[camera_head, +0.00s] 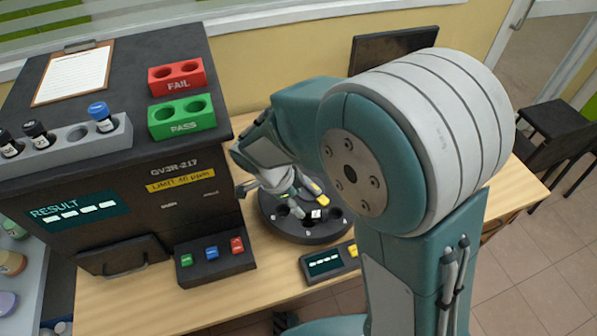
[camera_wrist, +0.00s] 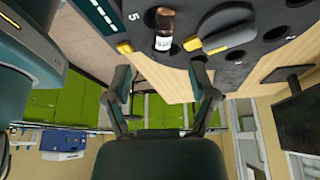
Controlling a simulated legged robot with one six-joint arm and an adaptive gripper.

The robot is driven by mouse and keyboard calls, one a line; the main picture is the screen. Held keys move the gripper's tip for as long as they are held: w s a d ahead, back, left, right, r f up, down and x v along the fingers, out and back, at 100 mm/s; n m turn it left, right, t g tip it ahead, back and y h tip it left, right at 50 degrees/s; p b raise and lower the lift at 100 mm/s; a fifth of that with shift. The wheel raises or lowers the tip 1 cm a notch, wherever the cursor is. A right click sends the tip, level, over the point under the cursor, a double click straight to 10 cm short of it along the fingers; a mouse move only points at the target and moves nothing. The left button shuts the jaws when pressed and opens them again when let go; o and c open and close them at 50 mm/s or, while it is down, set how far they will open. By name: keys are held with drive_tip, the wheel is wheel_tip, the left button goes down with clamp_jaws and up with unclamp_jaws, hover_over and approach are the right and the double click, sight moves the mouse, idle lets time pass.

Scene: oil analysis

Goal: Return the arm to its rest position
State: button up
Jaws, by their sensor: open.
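My arm stands raised and bent, its large round joint filling the middle right of the head view. My gripper (camera_head: 272,190) hangs at the left edge of the round dark carousel (camera_head: 268,218). In the wrist view my gripper (camera_wrist: 160,76) has its two fingers spread apart with nothing between them. A brown vial with a white label (camera_wrist: 164,30) sits in the carousel (camera_wrist: 215,18) by the number 5, beyond the fingertips. My arm hides part of the carousel and the table behind it.
A dark analyser (camera_head: 110,190) stands left of the gripper, carrying red FAIL (camera_head: 176,77) and green PASS (camera_head: 182,117) blocks and a grey rack (camera_head: 75,141) with several vials. A button box (camera_head: 215,262) and small display (camera_head: 330,262) lie in front. A dark monitor (camera_head: 385,48) stands behind.

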drive_tip(key=shift+d+r, duration=0.1)
drive_tip(key=shift+d, duration=0.05)
drive_tip(key=shift+d+r, duration=0.25)
drive_tip(key=shift+r, duration=0.05)
drive_tip(key=s+d+r+n+t+y, duration=0.2)
drive_tip(key=s+d+r+n, duration=0.4)
drive_tip(key=r+n, duration=0.2)
drive_tip(key=s+d+r+n+t+y, duration=0.2)
drive_tip(key=s+d+r+n, duration=0.4)
drive_tip(key=r+n, duration=0.3)
drive_tip(key=shift+s+d+r+t+y, duration=0.2)
drive_tip(key=shift+d+r+t+y, duration=0.1)
drive_tip(key=shift+d+r+t, duration=0.25)
drive_tip(key=shift+o, duration=0.5)
drive_tip(key=shift+w+a+f, duration=0.1)
drive_tip(key=shift+a+f, duration=0.05)
drive_tip(key=shift+f, duration=0.05)
